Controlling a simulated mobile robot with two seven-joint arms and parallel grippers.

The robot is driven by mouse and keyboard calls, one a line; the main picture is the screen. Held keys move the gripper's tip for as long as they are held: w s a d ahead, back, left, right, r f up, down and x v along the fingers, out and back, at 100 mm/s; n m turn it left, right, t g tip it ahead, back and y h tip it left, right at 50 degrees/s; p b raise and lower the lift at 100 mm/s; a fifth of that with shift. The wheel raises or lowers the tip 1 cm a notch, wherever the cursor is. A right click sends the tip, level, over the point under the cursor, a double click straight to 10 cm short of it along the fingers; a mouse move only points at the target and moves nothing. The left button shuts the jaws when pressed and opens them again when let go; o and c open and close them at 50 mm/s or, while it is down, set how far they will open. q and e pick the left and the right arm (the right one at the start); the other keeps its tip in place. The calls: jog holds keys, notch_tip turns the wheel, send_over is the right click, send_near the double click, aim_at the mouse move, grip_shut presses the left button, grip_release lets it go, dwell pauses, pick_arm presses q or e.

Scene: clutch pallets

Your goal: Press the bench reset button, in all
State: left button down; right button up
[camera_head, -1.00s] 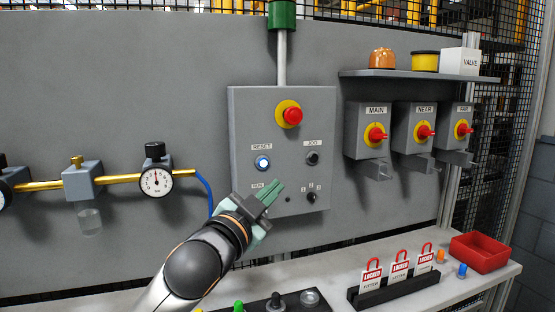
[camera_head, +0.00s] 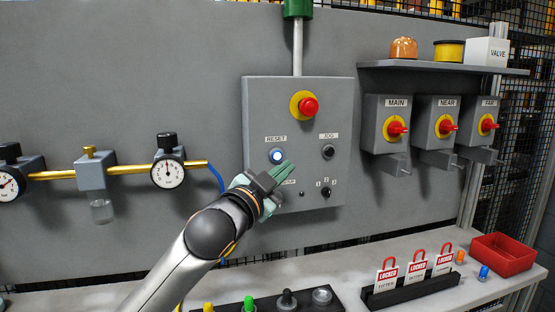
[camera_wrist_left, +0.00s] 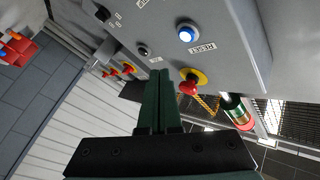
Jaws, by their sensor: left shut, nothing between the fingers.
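The reset button (camera_head: 277,156) is a round, lit blue-white button under a RESET label on the grey control box (camera_head: 262,100). It also shows in the left wrist view (camera_wrist_left: 187,34), at the upper middle. My left gripper (camera_head: 287,170) has green fingers and is shut and empty. In the head view its fingertips lie just below and right of the button. In the left wrist view the fingers (camera_wrist_left: 160,76) point up the picture, left of and below the button, with a visible gap in the picture. My right gripper is not in view.
A red emergency stop (camera_head: 309,107) sits above the reset button, and a black JOG button (camera_head: 328,151) to its right. Three isolator switches, one of them MAIN (camera_head: 397,128), are further right. A bench (camera_head: 345,272) with locked tags and a red bin (camera_head: 502,255) runs below.

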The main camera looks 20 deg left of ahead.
aim_at(282, 156)
pick_arm(q)
jog(key=shift+w+a+p, duration=0.3)
jog(key=shift+w+a, duration=0.35)
jog(key=shift+w, duration=0.3)
jog(key=shift+w+a+p, duration=0.3)
jog(key=shift+w+a, duration=0.3)
jog(key=shift+w, duration=0.3)
dwell(0.6)
jog(key=shift+w+a+p, duration=0.2)
jog(key=shift+w+p, duration=0.05)
jog(key=shift+p, duration=0.15)
jog(key=shift+w, duration=0.1)
jog(key=shift+w+a+p, duration=0.35)
jog(key=shift+w, duration=0.05)
dwell(0.6)
dwell(0.4)
jog(key=shift+s+d, duration=0.55)
jog(key=shift+s, duration=0.2)
